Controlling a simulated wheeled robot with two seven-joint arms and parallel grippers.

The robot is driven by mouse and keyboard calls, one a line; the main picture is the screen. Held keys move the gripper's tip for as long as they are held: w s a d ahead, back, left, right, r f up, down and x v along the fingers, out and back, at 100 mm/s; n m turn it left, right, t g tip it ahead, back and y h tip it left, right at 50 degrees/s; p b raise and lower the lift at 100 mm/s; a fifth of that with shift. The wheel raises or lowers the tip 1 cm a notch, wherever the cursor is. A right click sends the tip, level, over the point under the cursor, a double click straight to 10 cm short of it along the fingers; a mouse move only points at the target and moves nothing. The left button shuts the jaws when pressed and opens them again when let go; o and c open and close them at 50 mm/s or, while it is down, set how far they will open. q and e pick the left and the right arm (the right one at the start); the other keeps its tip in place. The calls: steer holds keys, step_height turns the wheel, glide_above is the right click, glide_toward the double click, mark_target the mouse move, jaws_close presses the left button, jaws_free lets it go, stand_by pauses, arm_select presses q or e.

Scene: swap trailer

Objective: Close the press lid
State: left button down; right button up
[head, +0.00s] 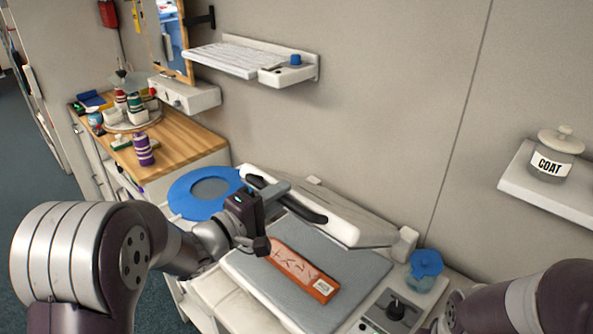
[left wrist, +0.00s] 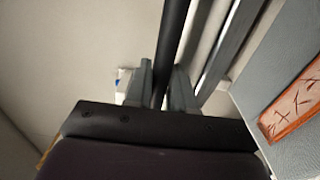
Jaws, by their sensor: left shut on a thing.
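The press lid (head: 345,222) is a white slab, tilted open along the back of the press. A black handle bar (head: 302,209) runs along its edge. The grey press bed (head: 355,269) lies bare in front, with an orange patterned strip (head: 300,270) on it. My left gripper (head: 275,191) is at the left part of the handle. In the left wrist view the dark handle bar (left wrist: 172,45) passes between the two grey fingers (left wrist: 160,88), which are shut on it. The strip also shows there (left wrist: 295,105). Of my right arm only links show, at the lower right.
A blue round ring (head: 185,197) lies left of the press. A blue-lidded jar (head: 425,268) and a black knob (head: 395,308) are at its right. A wooden counter (head: 185,140) holds bottles. Wall shelves stand above, one with a COAT jar (head: 552,160).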

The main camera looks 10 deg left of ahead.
arm_select(q)
steer(key=s+a+f+b, duration=0.1)
steer(key=s+a+f, duration=0.1)
steer(key=f, duration=0.4)
steer(key=shift+s+f+b, duration=0.2)
steer(key=shift+s+b, duration=0.15)
steer(key=shift+s, duration=0.2)
steer(key=shift+a, duration=0.1)
steer(key=c, duration=1.1)
jaws_free()
steer(key=v, duration=1.2)
steer(key=shift+s+a+b, duration=0.2)
steer(key=shift+b, duration=0.2)
